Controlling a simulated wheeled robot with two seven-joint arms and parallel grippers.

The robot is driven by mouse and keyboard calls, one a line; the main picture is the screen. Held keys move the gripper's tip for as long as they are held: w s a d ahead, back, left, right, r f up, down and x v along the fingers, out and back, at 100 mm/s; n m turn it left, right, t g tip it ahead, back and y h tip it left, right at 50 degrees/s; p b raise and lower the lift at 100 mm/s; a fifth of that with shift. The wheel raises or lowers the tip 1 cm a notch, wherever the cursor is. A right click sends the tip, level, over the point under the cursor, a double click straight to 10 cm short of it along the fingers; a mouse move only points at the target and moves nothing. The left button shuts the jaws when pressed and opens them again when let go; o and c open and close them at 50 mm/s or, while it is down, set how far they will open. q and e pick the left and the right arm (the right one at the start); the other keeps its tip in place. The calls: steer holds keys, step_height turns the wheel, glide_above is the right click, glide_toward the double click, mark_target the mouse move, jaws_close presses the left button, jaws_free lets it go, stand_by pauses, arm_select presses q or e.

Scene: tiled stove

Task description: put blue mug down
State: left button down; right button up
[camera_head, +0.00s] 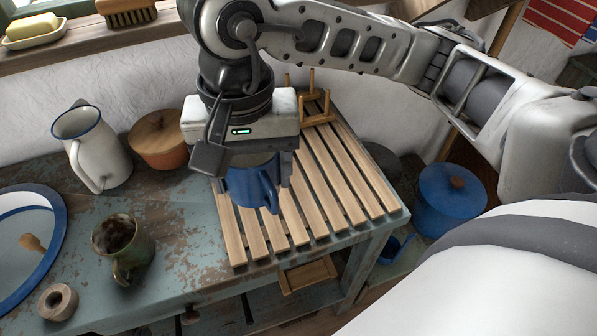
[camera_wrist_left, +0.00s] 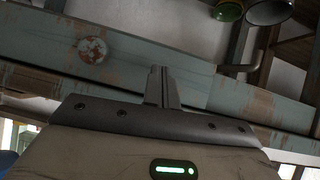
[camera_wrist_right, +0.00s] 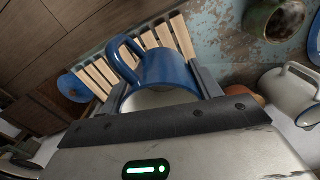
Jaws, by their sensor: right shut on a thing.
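The blue mug (camera_head: 250,188) is between the fingers of my right gripper (camera_head: 253,180), over the left part of the wooden slatted rack (camera_head: 325,180). Its handle faces the front right in the head view. In the right wrist view the mug (camera_wrist_right: 165,72) fills the space between the fingers, with its handle at upper left and the slats beyond. I cannot tell whether its base touches the slats. My left gripper (camera_wrist_left: 162,88) shows only in the left wrist view; its fingers are together and empty, in front of worn blue-green boards.
Left of the rack on the worn worktop stand a white jug (camera_head: 98,150), a lidded orange pot (camera_head: 158,140), a dark green mug (camera_head: 122,245) and a blue-rimmed basin (camera_head: 30,240). A wooden peg stand (camera_head: 315,105) is at the rack's back. The rack's front right is clear.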

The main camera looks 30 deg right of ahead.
steer(key=shift+s+a+f+m+b, duration=0.35)
steer(key=shift+s+f+m, duration=0.1)
steer(key=shift+s, duration=0.15)
steer(key=shift+s+m+b, duration=0.3)
steer(key=shift+s+m, duration=0.05)
steer(key=shift+s, duration=0.2)
steer(key=w+d+f, duration=0.4)
steer(key=w+d, duration=0.1)
steer(key=d, duration=0.2)
glide_above(300, 189)
steer(key=f, duration=0.3)
steer(key=a+f, duration=0.1)
steer(key=shift+s+f+b, duration=0.25)
steer(key=shift+s+b, duration=0.05)
steer(key=shift+s, duration=0.05)
steer(key=f, duration=0.2)
steer(key=d+f, duration=0.1)
steer(key=f, duration=0.1)
steer(key=shift+w+f+p, duration=0.1)
steer(key=shift+w+p, duration=0.2)
steer(key=shift+f, duration=0.1)
